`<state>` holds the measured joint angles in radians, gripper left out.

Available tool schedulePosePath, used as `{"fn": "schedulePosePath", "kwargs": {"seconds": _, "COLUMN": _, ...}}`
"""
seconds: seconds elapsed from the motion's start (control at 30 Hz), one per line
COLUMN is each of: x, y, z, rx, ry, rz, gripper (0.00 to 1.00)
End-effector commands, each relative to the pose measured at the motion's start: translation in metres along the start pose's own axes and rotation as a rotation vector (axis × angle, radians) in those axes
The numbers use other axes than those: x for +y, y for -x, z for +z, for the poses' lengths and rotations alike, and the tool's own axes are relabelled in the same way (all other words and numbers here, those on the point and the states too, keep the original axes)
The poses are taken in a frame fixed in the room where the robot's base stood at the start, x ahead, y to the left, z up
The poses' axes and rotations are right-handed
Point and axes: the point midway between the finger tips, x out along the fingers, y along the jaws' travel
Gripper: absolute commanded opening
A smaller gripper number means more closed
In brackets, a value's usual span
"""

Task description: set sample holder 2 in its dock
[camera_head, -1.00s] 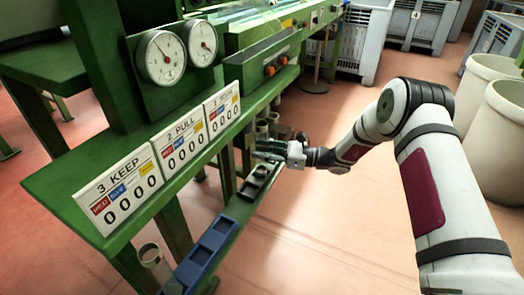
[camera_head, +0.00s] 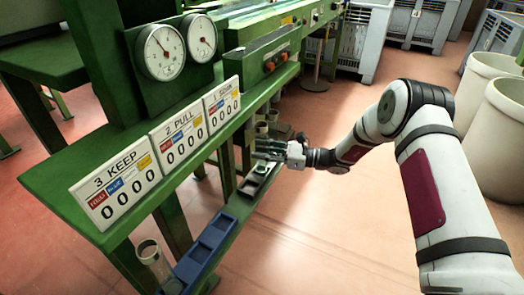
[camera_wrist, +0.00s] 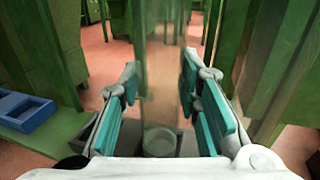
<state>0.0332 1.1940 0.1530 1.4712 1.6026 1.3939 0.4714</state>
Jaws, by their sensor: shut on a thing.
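My gripper (camera_head: 270,149) is low beside the green bench, over the far end of a dark tray (camera_head: 244,189) with recesses. In the wrist view its two teal-padded fingers (camera_wrist: 160,98) stand on either side of a tall clear tube (camera_wrist: 160,75), shut on it. The tube looks upright. A round pale cup (camera_wrist: 158,141) shows at the tube's lower end; whether it touches the dark tray below is unclear. No number is readable on the tube. The sign "2 PULL" (camera_head: 178,140) stands on the bench edge.
A blue tray (camera_head: 203,250) with recesses lies nearer along the same rail and also shows in the wrist view (camera_wrist: 27,110). Another clear tube (camera_head: 149,253) stands beside it. Signs "3 KEEP" (camera_head: 117,184) and a third sign (camera_head: 222,103) line the bench.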

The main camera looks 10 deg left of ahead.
Motion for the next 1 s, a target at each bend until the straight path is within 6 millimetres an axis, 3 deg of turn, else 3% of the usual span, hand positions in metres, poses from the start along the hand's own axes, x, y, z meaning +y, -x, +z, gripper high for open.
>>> {"fn": "schedulePosePath", "kwargs": {"seconds": 0.1, "x": 0.000, "y": 0.000, "z": -0.001, "rx": -0.002, "ry": 0.001, "rz": 0.000, "gripper": 0.02}}
{"fn": "schedulePosePath", "kwargs": {"seconds": 0.13, "x": 0.000, "y": 0.000, "z": -0.001, "rx": -0.002, "ry": 0.001, "rz": 0.000, "gripper": 0.33}}
{"fn": "schedulePosePath", "kwargs": {"seconds": 0.23, "x": 0.000, "y": 0.000, "z": -0.001, "rx": -0.002, "ry": 0.001, "rz": 0.000, "gripper": 0.54}}
{"fn": "schedulePosePath", "kwargs": {"seconds": 0.67, "x": -0.001, "y": 0.008, "z": -0.001, "rx": -0.001, "ry": 0.001, "rz": -0.002, "gripper": 0.54}}
{"fn": "schedulePosePath", "kwargs": {"seconds": 1.0, "x": -0.002, "y": 0.072, "z": -0.001, "rx": -0.001, "ry": 0.001, "rz": -0.005, "gripper": 0.54}}
